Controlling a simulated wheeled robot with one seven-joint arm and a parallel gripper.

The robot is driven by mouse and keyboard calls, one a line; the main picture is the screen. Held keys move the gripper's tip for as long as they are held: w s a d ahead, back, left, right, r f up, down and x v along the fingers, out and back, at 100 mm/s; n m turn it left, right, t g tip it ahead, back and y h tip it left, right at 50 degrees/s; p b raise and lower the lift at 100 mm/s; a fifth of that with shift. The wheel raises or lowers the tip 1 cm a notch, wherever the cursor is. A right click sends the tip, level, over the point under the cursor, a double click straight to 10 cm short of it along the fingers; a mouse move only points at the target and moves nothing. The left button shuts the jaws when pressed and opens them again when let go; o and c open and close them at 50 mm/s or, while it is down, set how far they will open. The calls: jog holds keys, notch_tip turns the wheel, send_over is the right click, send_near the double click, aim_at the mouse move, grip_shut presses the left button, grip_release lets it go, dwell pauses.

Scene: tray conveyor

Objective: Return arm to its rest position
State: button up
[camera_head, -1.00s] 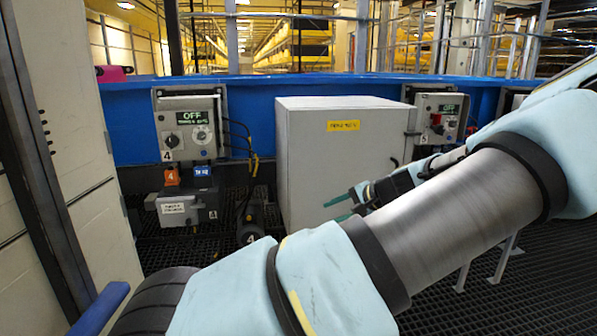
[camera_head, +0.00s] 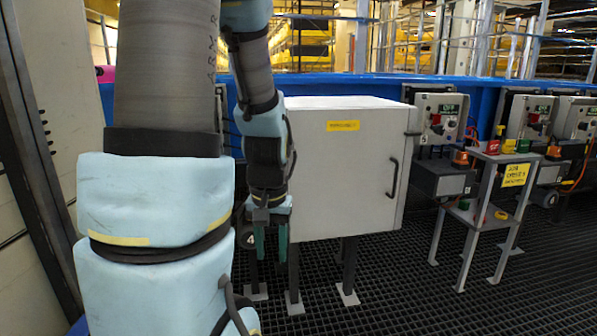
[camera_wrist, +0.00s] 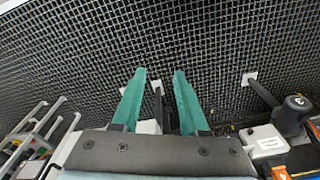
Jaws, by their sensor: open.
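My gripper (camera_head: 270,243) hangs pointing down in front of the left side of the grey cabinet (camera_head: 345,180) in the head view. Its two green fingers are apart, with nothing between them. In the wrist view my gripper (camera_wrist: 154,85) is also open and empty, with the dark floor grating (camera_wrist: 200,40) beyond the fingertips. My arm stands up at the left of the head view and folds down to the gripper. It hides most of the control station behind it.
A small stand (camera_head: 488,158) with a yellow note and small coloured items is right of the cabinet. Control boxes (camera_head: 440,118) line the blue conveyor side (camera_head: 480,90). A pale panel (camera_head: 58,120) rises at far left. The grating at front right (camera_head: 400,295) is clear.

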notch_tip(320, 180, up, 20)
jog(key=s+a+p, duration=0.1)
jog(key=s+p, duration=0.1)
jog(key=p, duration=1.6)
jog(key=shift+t, duration=0.3)
jog(key=shift+o, duration=0.5)
jog(key=shift+w, duration=0.1)
